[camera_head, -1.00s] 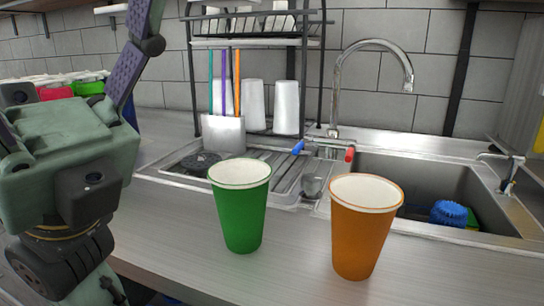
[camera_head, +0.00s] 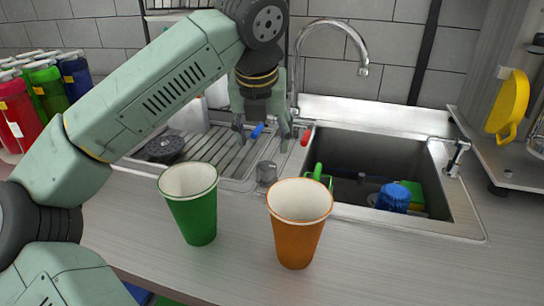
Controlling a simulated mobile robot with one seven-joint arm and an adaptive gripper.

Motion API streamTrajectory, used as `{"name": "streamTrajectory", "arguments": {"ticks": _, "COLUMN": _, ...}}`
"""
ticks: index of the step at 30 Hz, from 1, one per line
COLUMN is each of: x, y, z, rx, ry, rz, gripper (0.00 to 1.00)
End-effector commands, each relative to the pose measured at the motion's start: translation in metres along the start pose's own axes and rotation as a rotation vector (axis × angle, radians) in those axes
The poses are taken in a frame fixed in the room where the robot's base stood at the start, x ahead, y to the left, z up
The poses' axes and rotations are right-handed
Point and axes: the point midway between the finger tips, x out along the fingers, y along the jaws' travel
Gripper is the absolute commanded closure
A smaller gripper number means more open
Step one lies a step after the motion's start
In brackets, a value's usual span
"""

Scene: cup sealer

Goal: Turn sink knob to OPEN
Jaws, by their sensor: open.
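The sink (camera_head: 392,152) has a tall curved chrome faucet (camera_head: 297,78) at its back left. At the faucet's base are a blue knob (camera_head: 257,130) and a red knob (camera_head: 306,136). My gripper (camera_head: 266,134) points down over the drainboard, its fingers spread apart and empty. The blue knob shows between the two fingers, and the red knob is just right of the right finger. I cannot tell whether the fingers touch either knob. My gripper and wrist hide part of the faucet base.
A green cup (camera_head: 190,204) and an orange cup (camera_head: 297,222) stand on the front counter (camera_head: 400,255). The sink holds a blue brush (camera_head: 393,198) and green items. Colored bottles (camera_head: 47,92) stand at left.

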Motion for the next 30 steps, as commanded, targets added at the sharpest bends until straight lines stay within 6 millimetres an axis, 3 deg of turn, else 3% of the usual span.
{"name": "streamTrajectory", "arguments": {"ticks": 9, "x": 0.058, "y": -0.002, "z": 0.0, "rx": 0.004, "ry": 0.002, "rz": -0.009, "gripper": 0.42}}
{"name": "streamTrajectory", "arguments": {"ticks": 15, "x": 0.085, "y": -0.003, "z": 0.0, "rx": 0.004, "ry": 0.001, "rz": -0.008, "gripper": 0.42}}
{"name": "streamTrajectory", "arguments": {"ticks": 27, "x": 0.096, "y": -0.003, "z": -0.001, "rx": 0.006, "ry": -0.001, "rz": -0.007, "gripper": 0.42}}
{"name": "streamTrajectory", "arguments": {"ticks": 30, "x": 0.096, "y": -0.003, "z": 0.0, "rx": 0.006, "ry": -0.001, "rz": -0.007, "gripper": 0.48}}
